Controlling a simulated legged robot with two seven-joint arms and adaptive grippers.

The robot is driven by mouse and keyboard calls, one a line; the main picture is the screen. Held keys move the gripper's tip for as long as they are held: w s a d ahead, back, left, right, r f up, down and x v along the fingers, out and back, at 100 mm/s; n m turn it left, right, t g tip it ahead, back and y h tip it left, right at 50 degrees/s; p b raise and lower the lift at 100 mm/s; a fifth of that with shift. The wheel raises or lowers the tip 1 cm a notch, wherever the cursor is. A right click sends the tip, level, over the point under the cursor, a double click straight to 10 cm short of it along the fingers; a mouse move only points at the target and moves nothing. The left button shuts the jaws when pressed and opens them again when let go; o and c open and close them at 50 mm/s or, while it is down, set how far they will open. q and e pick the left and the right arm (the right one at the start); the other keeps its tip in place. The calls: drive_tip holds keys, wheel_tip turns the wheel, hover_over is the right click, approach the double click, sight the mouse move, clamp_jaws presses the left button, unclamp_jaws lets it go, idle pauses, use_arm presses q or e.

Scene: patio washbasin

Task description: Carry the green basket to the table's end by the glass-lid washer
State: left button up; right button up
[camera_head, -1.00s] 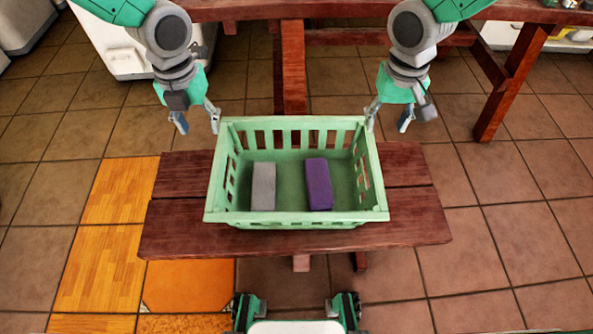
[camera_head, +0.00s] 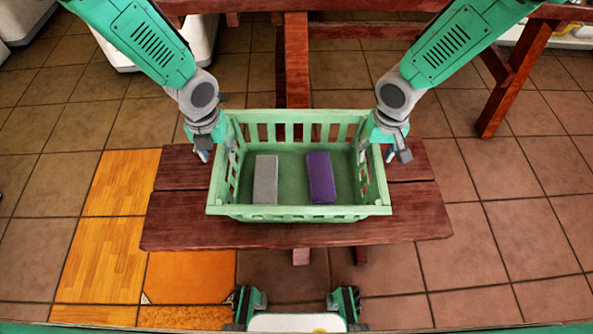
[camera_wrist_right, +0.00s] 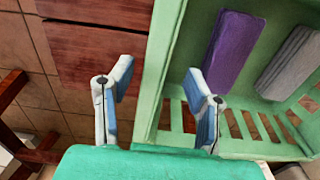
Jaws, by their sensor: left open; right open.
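The green basket (camera_head: 300,212) stands upright on a red-brown wooden bench (camera_head: 420,215), with a grey block (camera_head: 265,180) and a purple block (camera_head: 320,178) in it. My left gripper (camera_head: 217,152) is open at the basket's left side wall, one finger outside and one inside. My right gripper (camera_head: 385,152) is open at the right side wall. In the right wrist view the basket's wall (camera_wrist_right: 163,70) runs between the two spread fingers (camera_wrist_right: 160,97), with a gap at the outer finger. Whether the inner finger touches the wall I cannot tell.
A red-brown wooden table shows at the top, with its slanted leg (camera_head: 515,75) at the right. White appliances (camera_head: 200,30) stand at the top left; no glass lid can be made out. Tiled floor (camera_head: 510,210) is clear at the right.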

use_arm(q)
drive_tip(key=shift+d+f, duration=0.15)
drive_tip(key=shift+f, duration=0.15)
use_arm(e)
drive_tip(key=shift+d+f, duration=0.15)
drive_tip(key=shift+f, duration=0.2)
use_arm(q)
drive_tip(key=shift+d, duration=0.3)
use_arm(e)
drive_tip(key=shift+d+f, duration=0.15)
drive_tip(key=shift+d, duration=0.15)
use_arm(q)
drive_tip(key=shift+a, duration=0.1)
drive_tip(key=shift+a+f, duration=0.1)
drive_tip(key=shift+a, duration=0.2)
clamp_jaws()
use_arm(e)
drive_tip(key=shift+a, duration=0.35)
clamp_jaws()
use_arm(q)
drive_tip(key=shift+d, duration=0.1)
use_arm(e)
drive_tip(key=shift+d, duration=0.2)
